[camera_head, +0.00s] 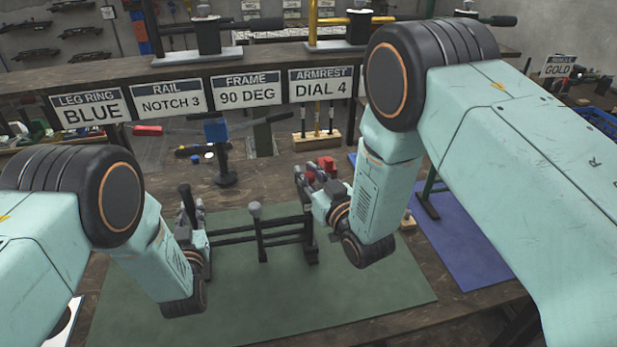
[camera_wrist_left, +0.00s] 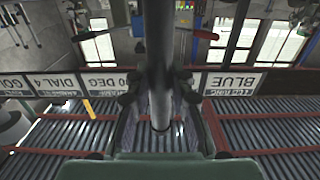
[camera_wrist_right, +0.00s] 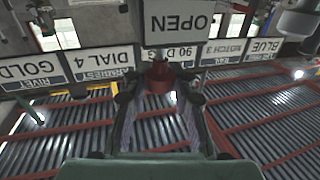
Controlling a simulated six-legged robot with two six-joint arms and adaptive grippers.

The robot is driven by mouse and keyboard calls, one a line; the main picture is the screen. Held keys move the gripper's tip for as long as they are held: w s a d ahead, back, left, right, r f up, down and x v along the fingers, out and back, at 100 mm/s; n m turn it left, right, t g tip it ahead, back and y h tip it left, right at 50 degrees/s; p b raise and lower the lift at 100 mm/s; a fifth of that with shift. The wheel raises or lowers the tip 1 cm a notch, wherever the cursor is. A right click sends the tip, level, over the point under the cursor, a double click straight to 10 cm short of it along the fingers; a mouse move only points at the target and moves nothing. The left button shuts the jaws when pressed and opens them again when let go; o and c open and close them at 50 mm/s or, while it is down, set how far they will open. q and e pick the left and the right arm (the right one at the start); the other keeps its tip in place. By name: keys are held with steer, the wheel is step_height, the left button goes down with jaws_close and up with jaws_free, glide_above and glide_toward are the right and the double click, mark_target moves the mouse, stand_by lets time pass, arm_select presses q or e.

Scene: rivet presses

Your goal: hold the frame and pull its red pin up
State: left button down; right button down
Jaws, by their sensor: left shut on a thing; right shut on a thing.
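The dark frame (camera_head: 262,238) stands on the green mat, with upright posts joined by crossbars. My left gripper (camera_head: 190,215) is shut on an upright at its left end. In the left wrist view this grey post (camera_wrist_left: 160,85) runs between the fingers. My right gripper (camera_head: 313,180) is at the frame's right end, shut on the red pin (camera_head: 325,164). In the right wrist view the red pin (camera_wrist_right: 157,78) shows between the fingertips. My right gripper hides much of that end, so I cannot tell how deep the pin sits.
The green mat (camera_head: 370,300) is bare in front of the frame. A blue mat (camera_head: 465,255) with a green stand lies to the right. Behind are a blue-topped stand (camera_head: 217,130), a wooden tool block (camera_head: 317,140) and a shelf with signs. An OPEN sign (camera_wrist_right: 180,22) shows in the right wrist view.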

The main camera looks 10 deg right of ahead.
steer(key=shift+r, duration=0.1)
steer(key=c, duration=1.1)
jaws_free()
steer(key=shift+o, duration=0.2)
steer(key=v, duration=1.1)
steer(key=shift+s, duration=0.4)
steer(key=shift+d, duration=0.15)
